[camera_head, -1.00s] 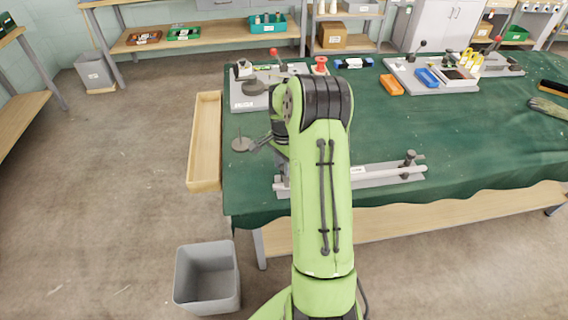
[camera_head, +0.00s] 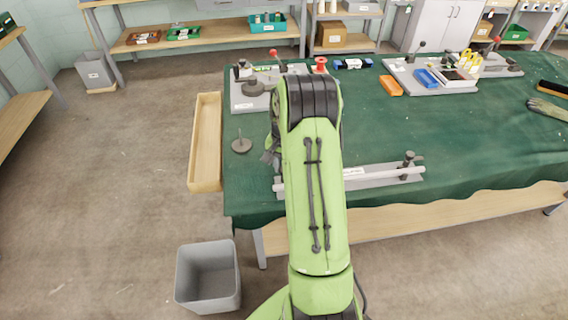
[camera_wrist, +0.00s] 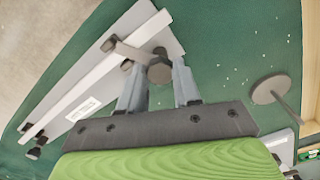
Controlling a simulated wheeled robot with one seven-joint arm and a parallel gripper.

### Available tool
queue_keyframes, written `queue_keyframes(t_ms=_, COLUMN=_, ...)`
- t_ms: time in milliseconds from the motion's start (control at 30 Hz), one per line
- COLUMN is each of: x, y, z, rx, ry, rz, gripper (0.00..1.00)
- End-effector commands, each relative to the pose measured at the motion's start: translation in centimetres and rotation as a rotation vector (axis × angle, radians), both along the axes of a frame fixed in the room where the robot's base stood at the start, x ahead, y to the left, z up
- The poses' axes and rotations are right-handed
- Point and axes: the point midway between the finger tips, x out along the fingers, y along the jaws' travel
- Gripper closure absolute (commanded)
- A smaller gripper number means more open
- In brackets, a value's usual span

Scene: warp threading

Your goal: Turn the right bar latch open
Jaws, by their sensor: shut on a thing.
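The long bar fixture is a pale plate with a white bar along it; it shows at the front of the table in the head view (camera_head: 378,174) and in the wrist view (camera_wrist: 92,82). My gripper (camera_wrist: 159,70) is shut on this knob, one finger on each side. This end is nearest the grey disc with a pin. A second latch (camera_head: 408,162) stands at the picture-right end.
The grey disc with an upright pin (camera_wrist: 275,90) stands close to my gripper; it also shows in the head view (camera_head: 242,145). A wooden tray (camera_head: 207,142) runs along the table's left edge. Other fixtures stand at the back. The green tabletop (camera_head: 460,130) is clear in the middle.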

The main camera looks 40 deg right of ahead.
Motion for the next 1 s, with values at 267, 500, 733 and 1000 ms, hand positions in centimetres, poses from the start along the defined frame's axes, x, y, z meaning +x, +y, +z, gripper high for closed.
queue_keyframes(t_ms=267, x=0.00, y=-0.04, z=0.11, rx=-0.001, ry=-0.001, rz=0.261, gripper=0.98)
queue_keyframes(t_ms=500, x=-0.02, y=-0.05, z=0.09, rx=-0.001, ry=0.000, rz=0.488, gripper=0.98)
queue_keyframes(t_ms=733, x=0.02, y=-0.05, z=0.09, rx=-0.001, ry=-0.001, rz=0.701, gripper=0.98)
queue_keyframes(t_ms=1000, x=0.02, y=-0.12, z=0.09, rx=-0.002, ry=-0.001, rz=0.902, gripper=0.98)
